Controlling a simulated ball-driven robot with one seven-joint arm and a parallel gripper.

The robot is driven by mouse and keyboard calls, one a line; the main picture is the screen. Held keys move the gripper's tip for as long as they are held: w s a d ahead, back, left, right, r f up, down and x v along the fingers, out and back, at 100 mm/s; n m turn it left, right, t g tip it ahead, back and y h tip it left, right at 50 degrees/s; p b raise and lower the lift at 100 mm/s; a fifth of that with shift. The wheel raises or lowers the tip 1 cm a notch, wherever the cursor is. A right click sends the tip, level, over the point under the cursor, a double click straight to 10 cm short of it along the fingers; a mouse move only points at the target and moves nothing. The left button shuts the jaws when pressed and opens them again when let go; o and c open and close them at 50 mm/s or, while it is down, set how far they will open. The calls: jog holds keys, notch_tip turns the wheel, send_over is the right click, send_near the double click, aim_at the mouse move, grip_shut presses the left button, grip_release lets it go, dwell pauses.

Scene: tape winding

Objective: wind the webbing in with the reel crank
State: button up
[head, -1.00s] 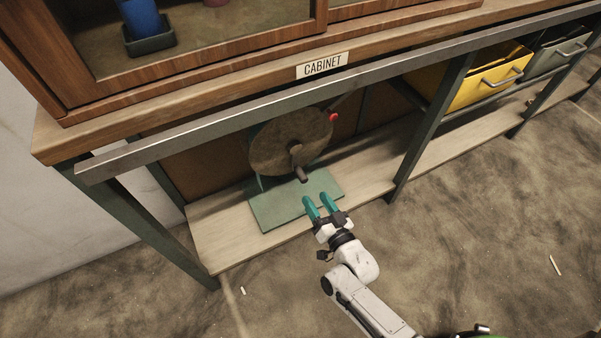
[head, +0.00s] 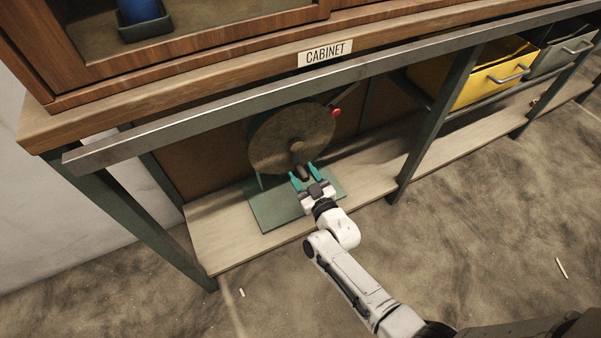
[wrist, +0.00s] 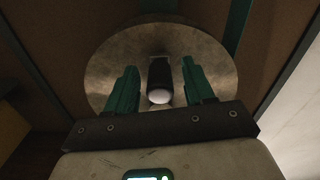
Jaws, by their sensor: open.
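The reel (head: 292,138) is a round brown-grey disc standing on a green base plate (head: 268,208) on the low shelf under the cabinet. Its crank handle (head: 303,172) is a short dark knob sticking out from the disc toward me. In the wrist view the crank handle (wrist: 160,82) has a pale rounded end and lies between the two teal fingers. My gripper (head: 305,176) is open around the crank handle, with a gap on both sides. The reel disc fills the wrist view's middle (wrist: 112,62) behind the fingers. I cannot make out the webbing clearly.
A metal rail (head: 230,106) runs along the cabinet's front above the reel. A red knob (head: 337,112) is at the reel's upper right. Dark green legs (head: 437,125) flank the bay. A yellow bin (head: 490,77) stands right. The floor in front is open.

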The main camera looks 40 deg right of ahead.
jog(key=shift+x, duration=1)
grip_shut()
